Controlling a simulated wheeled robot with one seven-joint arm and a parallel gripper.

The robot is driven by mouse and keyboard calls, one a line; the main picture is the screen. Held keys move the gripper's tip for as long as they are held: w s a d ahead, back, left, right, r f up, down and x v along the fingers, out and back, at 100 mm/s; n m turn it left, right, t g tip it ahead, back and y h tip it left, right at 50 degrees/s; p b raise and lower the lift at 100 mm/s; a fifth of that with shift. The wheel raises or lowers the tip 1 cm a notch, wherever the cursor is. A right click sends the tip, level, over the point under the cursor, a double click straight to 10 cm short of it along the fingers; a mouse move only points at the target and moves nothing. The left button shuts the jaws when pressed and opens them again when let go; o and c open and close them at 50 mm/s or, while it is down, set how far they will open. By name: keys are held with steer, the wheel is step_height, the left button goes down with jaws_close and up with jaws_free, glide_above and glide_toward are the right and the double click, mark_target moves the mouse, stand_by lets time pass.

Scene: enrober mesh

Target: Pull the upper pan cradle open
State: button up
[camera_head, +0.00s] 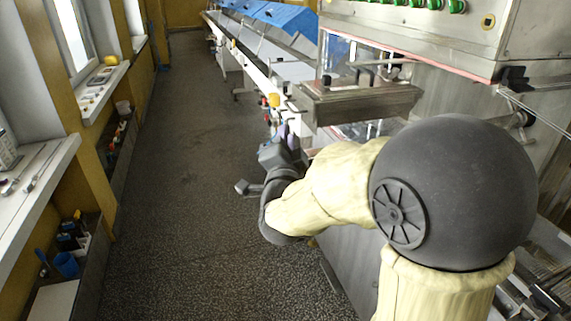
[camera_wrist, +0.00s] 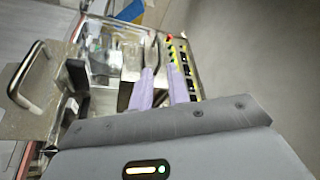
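A metal box-like tray (camera_head: 365,103), which looks like the upper pan cradle, juts from the steel machine's side in the head view. I cannot tell for sure how far it is open. In the wrist view a bar handle (camera_wrist: 24,76) stands on a metal plate at the left; I cannot tell whether it belongs to the cradle. My gripper (camera_head: 286,134) is in front of and below the left end of the tray, apart from it in the picture. In the wrist view its two purple fingers (camera_wrist: 164,76) are apart, with no held object visible between them.
The steel machine (camera_head: 430,40) with green knobs fills the right. A long conveyor (camera_head: 262,62) with blue covers runs to the back. The dark speckled aisle floor (camera_head: 180,190) is clear. Window sills (camera_head: 35,180) and bins line the left wall.

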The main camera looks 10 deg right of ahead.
steer(key=b+v, duration=0.1)
steer(key=v, duration=0.4)
steer(key=shift+s, duration=0.25)
steer(key=shift+f, duration=0.1)
step_height(320, 180, down, 11)
steer(key=s+n+g+y+p, duration=0.1)
steer(key=n+g+y+p, duration=0.35)
steer(key=n+g, duration=0.35)
steer(key=s+d+f+n+g+p, duration=0.1)
steer(key=s+d+f+n+g, duration=0.2)
steer(key=s, duration=0.4)
steer(key=s+d+f+n+g+p, duration=0.2)
steer(key=s+f+n+g, duration=0.1)
steer(key=s+g, duration=0.3)
steer(key=shift+s+d+f, duration=0.35)
steer(key=shift+s+f, duration=0.1)
steer(key=shift+s, duration=0.15)
stand_by(0.4)
